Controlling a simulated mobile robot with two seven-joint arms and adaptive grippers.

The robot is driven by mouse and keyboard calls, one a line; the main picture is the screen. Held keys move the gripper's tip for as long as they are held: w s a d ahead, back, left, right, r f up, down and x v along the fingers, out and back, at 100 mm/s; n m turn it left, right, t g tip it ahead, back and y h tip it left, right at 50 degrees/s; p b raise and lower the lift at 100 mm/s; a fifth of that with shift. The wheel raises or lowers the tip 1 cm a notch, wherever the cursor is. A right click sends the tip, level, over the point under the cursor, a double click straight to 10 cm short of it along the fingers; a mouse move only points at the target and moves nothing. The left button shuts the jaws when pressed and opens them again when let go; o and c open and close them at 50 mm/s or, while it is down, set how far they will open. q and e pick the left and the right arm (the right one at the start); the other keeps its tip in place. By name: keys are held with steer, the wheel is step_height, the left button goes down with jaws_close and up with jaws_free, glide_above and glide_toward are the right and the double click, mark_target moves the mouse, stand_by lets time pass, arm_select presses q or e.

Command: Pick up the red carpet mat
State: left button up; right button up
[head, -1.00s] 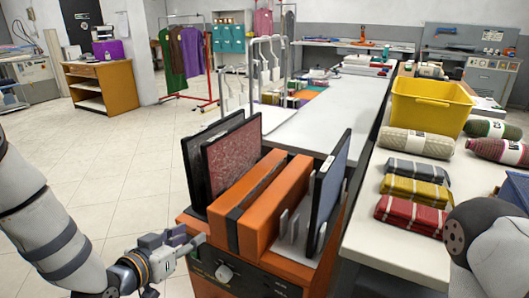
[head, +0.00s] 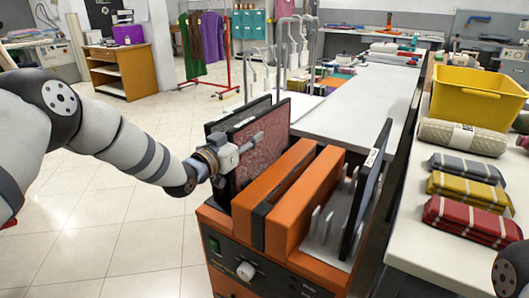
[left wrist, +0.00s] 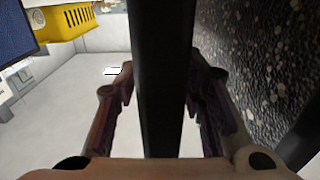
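The red carpet mat (head: 262,160) is a black-framed panel with a speckled red face. It stands upright at the left of the orange machine (head: 275,205), in front of another dark-framed panel (head: 227,118). My left gripper (head: 245,150) reaches in from the left, with one finger across the mat's red face. In the left wrist view, a black frame edge (left wrist: 163,80) runs between the two fingers. Narrow gaps show beside it, so the gripper looks open around it. My right gripper is out of view.
A dark speckled panel (left wrist: 262,70) is close on the right in the left wrist view. A blue panel (head: 368,185) stands at the machine's right. The right-hand counter (head: 425,235) holds folded red cloth (head: 470,220) and a yellow crate (head: 478,97).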

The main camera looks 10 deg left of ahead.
arm_select(q)
steer(key=shift+w, duration=0.2)
jaws_close()
steer(key=shift+r, duration=0.1)
